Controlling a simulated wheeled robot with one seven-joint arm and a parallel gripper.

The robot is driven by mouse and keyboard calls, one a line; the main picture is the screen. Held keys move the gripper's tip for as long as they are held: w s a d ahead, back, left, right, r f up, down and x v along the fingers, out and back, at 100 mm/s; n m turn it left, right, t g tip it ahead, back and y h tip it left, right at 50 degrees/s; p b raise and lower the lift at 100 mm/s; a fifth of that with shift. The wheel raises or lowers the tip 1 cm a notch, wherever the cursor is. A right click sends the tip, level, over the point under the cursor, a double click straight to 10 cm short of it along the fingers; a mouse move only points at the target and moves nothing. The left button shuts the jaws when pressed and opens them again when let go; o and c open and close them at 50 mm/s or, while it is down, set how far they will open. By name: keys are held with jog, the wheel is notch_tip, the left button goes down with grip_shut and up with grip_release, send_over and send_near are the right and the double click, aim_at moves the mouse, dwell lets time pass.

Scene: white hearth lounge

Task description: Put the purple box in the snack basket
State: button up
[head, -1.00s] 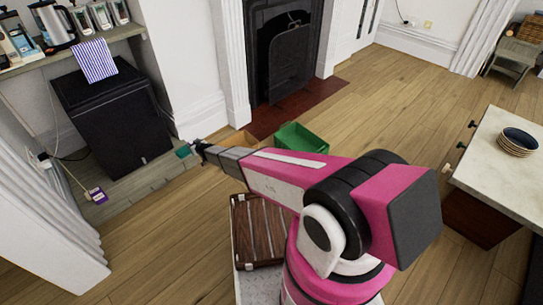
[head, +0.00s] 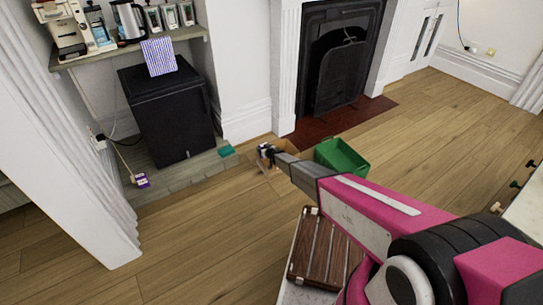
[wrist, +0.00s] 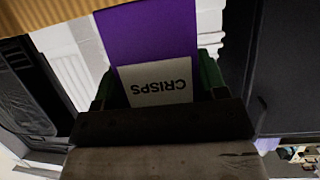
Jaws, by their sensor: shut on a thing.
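A purple box (wrist: 150,38) with a white label reading CRISPS upside down fills the middle of the wrist view. My gripper (head: 266,153) is shut on it; the box is hard to make out in the head view. The gripper is over or beside a tan open bin (head: 285,146), partly hidden behind it. A green open bin (head: 342,156) stands just right of that on the floor. I cannot tell for sure which bin is the snack basket.
A teal box (head: 226,151) and a small purple-and-white item (head: 142,180) lie on the stone ledge by the black cabinet (head: 167,110). The fireplace (head: 338,65) is behind the bins. Open wooden floor lies left.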

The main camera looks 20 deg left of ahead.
jog(key=shift+w+d+f, duration=0.4)
jog(key=shift+w+f, duration=0.15)
jog(key=shift+f, duration=0.55)
jog(key=shift+w+d+f, duration=0.45)
jog(key=shift+w+f, duration=0.15)
jog(key=shift+f, duration=0.45)
jog(key=shift+w+d+f, duration=0.4)
jog(key=shift+w+f, duration=0.15)
jog(key=shift+f, duration=0.55)
jog(key=shift+f, duration=0.6)
jog(key=o, duration=0.9)
jog(key=shift+o, duration=0.2)
